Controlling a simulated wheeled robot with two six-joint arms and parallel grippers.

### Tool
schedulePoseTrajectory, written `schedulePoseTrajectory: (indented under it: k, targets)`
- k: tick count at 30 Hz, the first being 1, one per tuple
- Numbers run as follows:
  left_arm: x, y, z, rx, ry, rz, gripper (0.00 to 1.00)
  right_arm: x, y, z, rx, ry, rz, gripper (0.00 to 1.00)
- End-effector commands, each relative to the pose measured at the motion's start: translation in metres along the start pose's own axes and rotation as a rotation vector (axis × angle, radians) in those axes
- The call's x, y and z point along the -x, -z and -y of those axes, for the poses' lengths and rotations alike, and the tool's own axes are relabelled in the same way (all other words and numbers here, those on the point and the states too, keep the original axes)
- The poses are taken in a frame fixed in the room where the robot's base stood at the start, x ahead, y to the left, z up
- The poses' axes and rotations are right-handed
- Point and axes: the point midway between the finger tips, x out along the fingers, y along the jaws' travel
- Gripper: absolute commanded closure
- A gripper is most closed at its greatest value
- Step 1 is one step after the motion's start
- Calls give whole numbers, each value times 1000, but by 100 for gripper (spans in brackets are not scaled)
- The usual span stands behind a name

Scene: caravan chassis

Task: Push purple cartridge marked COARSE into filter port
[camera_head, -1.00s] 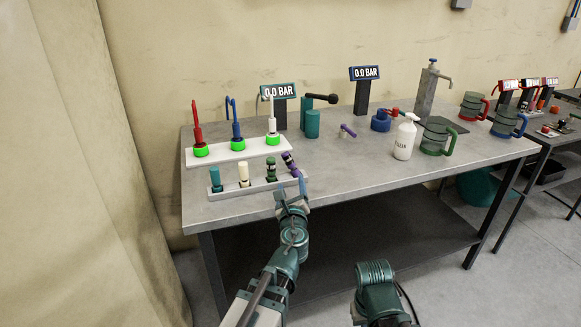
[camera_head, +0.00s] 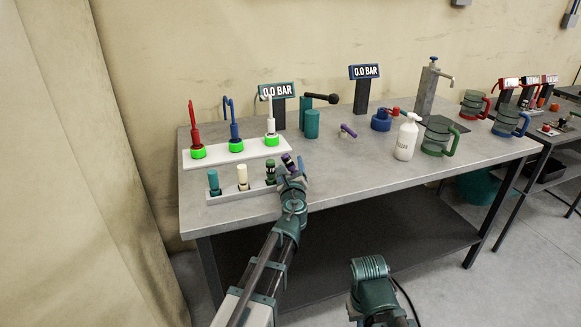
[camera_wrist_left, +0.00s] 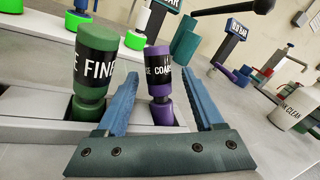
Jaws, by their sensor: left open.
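The purple cartridge (camera_head: 289,162) stands at the right end of the front rack (camera_head: 225,194), tilted in the head view. In the left wrist view the purple cartridge (camera_wrist_left: 160,72) has a black band reading COARSE partly in sight. My left gripper (camera_head: 291,179) is open, and in the left wrist view its blue fingers (camera_wrist_left: 157,78) are on either side of the cartridge, with gaps showing. The green cartridge (camera_wrist_left: 97,62) marked FINE stands just outside the left finger. I cannot tell which fitting is the filter port.
Cream (camera_head: 243,176) and teal (camera_head: 214,182) cartridges stand in the same rack. Behind is a white rack (camera_head: 262,151) with red, blue and white hoses. A teal cylinder (camera_head: 312,124) and a white bottle (camera_head: 406,139) stand to the right. The table's front right is clear.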

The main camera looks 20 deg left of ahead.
Motion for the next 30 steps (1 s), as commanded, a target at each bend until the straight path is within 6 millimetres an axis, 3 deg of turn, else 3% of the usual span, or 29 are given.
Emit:
schedulePoseTrajectory:
  k: [8,19,30]
  targets:
    - [-4,0,0,0,0,0,33,0,0,0,0,0,0,100]
    - [-4,0,0,0,0,0,99,0,0,0,0,0,0,100]
    - [-4,0,0,0,0,0,100,0,0,0,0,0,0,100]
